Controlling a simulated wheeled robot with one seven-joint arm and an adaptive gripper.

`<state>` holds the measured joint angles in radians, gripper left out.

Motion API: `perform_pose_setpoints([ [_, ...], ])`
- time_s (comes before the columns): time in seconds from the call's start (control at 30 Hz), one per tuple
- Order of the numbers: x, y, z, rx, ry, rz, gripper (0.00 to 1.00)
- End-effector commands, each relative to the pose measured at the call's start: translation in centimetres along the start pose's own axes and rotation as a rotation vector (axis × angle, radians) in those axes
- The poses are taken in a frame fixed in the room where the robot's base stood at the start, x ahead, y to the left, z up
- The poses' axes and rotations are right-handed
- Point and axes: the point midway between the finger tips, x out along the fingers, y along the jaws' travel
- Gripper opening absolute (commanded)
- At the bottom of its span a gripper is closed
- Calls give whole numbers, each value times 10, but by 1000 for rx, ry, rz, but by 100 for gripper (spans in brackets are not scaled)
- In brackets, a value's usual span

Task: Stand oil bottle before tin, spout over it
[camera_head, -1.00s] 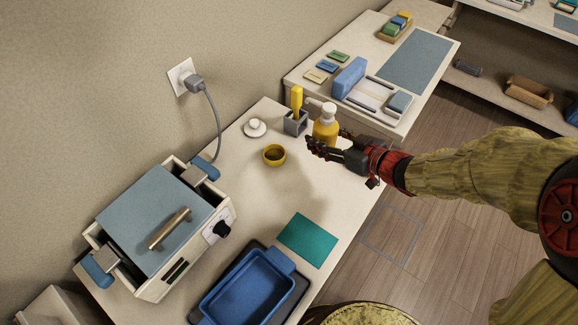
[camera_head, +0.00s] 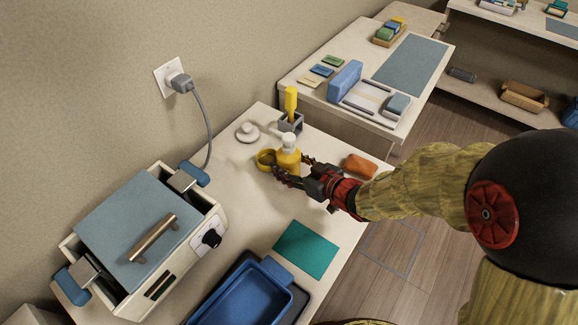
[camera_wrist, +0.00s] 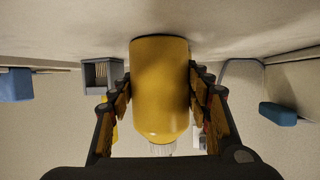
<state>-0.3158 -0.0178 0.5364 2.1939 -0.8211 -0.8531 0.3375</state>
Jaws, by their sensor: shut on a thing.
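The oil bottle (camera_head: 288,160), yellow with a white pump top (camera_head: 288,141), stands upright in my gripper (camera_head: 290,172). My gripper is shut around its body. In the wrist view the bottle (camera_wrist: 160,88) fills the middle, with a finger on each side. The tin (camera_head: 263,159), a small yellow round cup, is just left of the bottle in the head view and partly hidden by it. I cannot tell whether they touch, where the spout points, or whether the bottle's base rests on the table.
A grey holder with a yellow-handled tool (camera_head: 290,119) stands close behind the bottle. A white knobbed lid (camera_head: 247,132) lies left of it. An orange-brown block (camera_head: 360,166) lies to the right. A teal mat (camera_head: 306,249), a blue tray (camera_head: 250,295) and the warmer (camera_head: 150,235) are nearer.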

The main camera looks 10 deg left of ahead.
Motion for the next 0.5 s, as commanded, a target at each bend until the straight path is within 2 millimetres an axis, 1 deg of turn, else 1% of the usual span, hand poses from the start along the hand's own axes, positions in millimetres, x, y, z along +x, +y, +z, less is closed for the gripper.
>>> perform_pose_setpoints([
  [0.17, 0, 1, -3, -2, 4, 1, 6],
  [0.37, 1, 1, 1, -2, 4, 1, 6],
  [0.4, 1, 0, 2, -1, 2, 0, 51],
  [0.5, 1, 0, 1, -1, 2, 0, 57],
])
